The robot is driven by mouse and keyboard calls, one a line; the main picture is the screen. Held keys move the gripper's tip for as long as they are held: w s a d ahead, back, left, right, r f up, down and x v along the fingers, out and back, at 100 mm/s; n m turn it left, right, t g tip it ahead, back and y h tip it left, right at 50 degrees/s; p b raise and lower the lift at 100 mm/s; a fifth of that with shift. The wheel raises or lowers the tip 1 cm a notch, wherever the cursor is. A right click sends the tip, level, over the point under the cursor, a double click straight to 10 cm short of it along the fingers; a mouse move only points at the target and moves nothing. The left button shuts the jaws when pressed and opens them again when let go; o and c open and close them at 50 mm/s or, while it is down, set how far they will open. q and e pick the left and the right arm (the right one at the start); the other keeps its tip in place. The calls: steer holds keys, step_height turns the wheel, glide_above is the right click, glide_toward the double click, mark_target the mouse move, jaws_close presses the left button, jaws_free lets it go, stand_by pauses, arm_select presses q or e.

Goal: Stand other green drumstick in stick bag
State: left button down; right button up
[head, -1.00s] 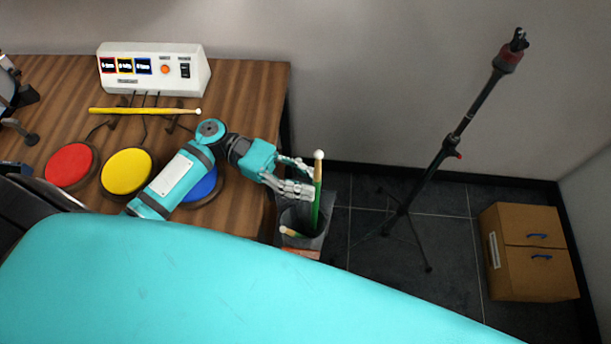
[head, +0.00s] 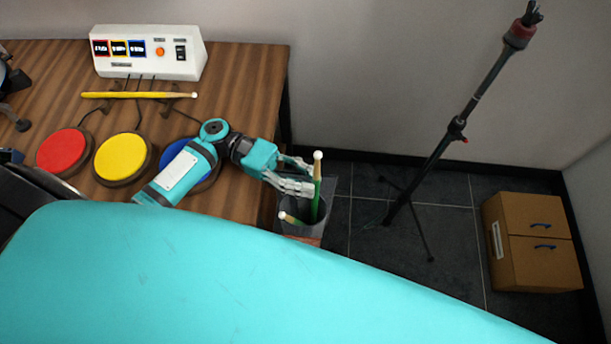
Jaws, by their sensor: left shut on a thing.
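A green drumstick (head: 316,202) with a pale tip stands nearly upright at the stick bag (head: 302,224), its lower end inside the dark opening. My left gripper (head: 308,181) is shut on this drumstick near its upper part, just above the bag. Another drumstick (head: 292,218) leans in the bag toward the left, with only its pale tip end showing. The bag stands beside the table's right edge, and its lower part is hidden by my own turquoise body. My right gripper is not in view.
The wooden table (head: 240,80) holds a white control box (head: 150,55), a yellow drumstick (head: 140,95), and red (head: 62,151), yellow (head: 122,158) and blue pads (head: 180,152).

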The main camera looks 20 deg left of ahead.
arm_select(q)
steer(key=c, duration=1.2)
jaws_free()
steer(key=shift+c, duration=0.2)
steer(key=a, duration=0.4)
steer(key=w+a, duration=0.1)
steer(key=a, duration=0.7)
steer(key=shift+w, duration=0.2)
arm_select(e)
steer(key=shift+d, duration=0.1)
arm_select(q)
steer(key=shift+s, duration=0.1)
